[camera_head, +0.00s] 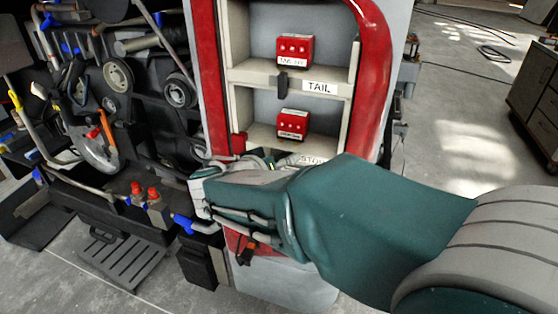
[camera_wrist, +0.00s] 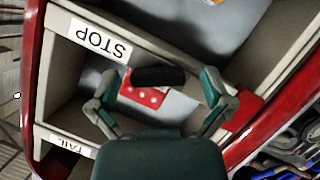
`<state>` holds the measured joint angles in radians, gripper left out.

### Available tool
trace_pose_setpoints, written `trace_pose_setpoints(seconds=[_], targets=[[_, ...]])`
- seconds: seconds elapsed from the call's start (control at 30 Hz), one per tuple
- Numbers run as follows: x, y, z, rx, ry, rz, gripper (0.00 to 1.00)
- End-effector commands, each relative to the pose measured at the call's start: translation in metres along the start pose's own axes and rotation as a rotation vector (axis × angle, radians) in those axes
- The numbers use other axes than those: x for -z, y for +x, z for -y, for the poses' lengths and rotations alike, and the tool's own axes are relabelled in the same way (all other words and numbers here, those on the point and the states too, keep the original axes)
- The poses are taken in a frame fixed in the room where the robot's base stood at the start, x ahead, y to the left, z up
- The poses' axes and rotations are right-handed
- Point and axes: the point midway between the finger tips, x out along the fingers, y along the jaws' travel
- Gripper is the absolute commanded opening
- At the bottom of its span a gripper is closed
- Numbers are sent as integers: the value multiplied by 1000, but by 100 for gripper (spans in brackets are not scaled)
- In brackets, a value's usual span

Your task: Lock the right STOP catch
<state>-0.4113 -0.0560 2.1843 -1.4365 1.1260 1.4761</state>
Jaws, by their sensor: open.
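The STOP label (camera_wrist: 100,40) is upside down on a pale shelf edge in the wrist view; only part of it (camera_head: 313,160) shows in the head view. A dark catch (camera_wrist: 158,76) lies beside that edge, in front of a red STOP lamp box (camera_wrist: 146,95). My gripper (camera_wrist: 163,80) is open, one finger on each side of the dark catch; I cannot tell whether either touches it. In the head view my arm hides this catch. Above, the TAIL catch (camera_head: 282,83) hangs upright across its shelf edge, left of the TAIL label (camera_head: 319,87).
The shelves sit inside a red curved frame (camera_head: 371,80). Red lamp boxes stand on the TAIL shelf (camera_head: 295,50) and below it (camera_head: 292,123). Dark machinery with hoses (camera_head: 110,110) crowds the left. A cabinet (camera_head: 538,95) stands far right, with open floor before it.

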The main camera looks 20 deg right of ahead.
Motion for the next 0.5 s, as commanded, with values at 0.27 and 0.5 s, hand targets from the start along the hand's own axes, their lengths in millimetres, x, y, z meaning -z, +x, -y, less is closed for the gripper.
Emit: trace_pose_setpoints(seconds=[0.27, 0.5], targets=[[0, 0, 0, 0, 0, 0, 29], [0, 0, 1, 1, -3, 0, 18]])
